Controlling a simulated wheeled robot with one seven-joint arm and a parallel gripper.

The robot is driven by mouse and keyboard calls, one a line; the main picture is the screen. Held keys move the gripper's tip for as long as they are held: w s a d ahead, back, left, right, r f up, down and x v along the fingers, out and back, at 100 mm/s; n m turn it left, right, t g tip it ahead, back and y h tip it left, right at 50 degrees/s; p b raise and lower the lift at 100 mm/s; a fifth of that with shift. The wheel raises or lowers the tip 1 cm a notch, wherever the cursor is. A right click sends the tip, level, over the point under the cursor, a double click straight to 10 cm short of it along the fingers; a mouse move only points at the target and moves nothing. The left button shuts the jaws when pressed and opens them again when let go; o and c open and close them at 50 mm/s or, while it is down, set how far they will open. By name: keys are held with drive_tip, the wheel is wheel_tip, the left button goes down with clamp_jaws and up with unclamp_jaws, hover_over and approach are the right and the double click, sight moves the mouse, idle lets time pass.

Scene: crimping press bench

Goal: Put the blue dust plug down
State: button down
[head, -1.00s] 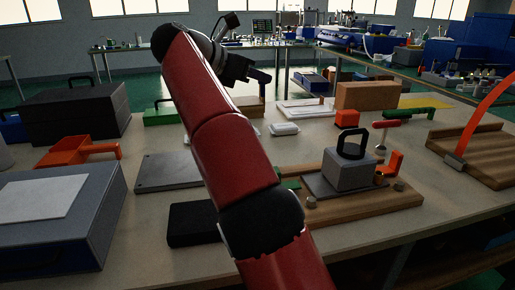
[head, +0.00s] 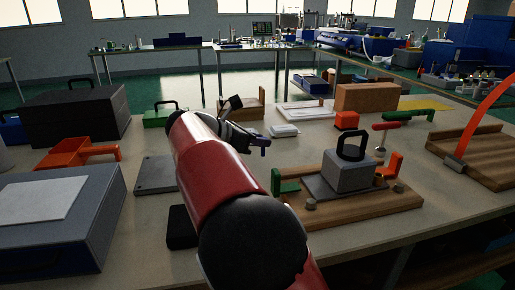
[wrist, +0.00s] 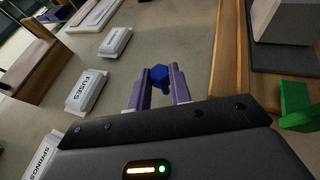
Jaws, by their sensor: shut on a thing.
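The blue dust plug (wrist: 158,74) sits between the tips of my gripper's purple fingers (wrist: 160,82) in the wrist view. The fingers are shut on it. The pale bench top lies beyond it, and I cannot tell how far the plug is above the surface. In the head view my gripper (head: 263,143) is over the bench, behind the wooden press base (head: 385,205) and right of my red arm. The plug is too small to make out clearly there.
White boxes marked FUSES (wrist: 87,92) and another box (wrist: 115,41) lie left of my gripper in the wrist view. A wooden base edge (wrist: 232,60) and a green block (wrist: 296,105) are to the right. Bare bench lies between.

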drive_tip(key=shift+f, duration=1.2)
drive_tip(key=shift+f, duration=0.2)
drive_tip(key=c, duration=1.3)
unclamp_jaws()
drive_tip(key=shift+r, duration=0.1)
drive_tip(key=shift+r, duration=0.1)
drive_tip(key=v, duration=1.2)
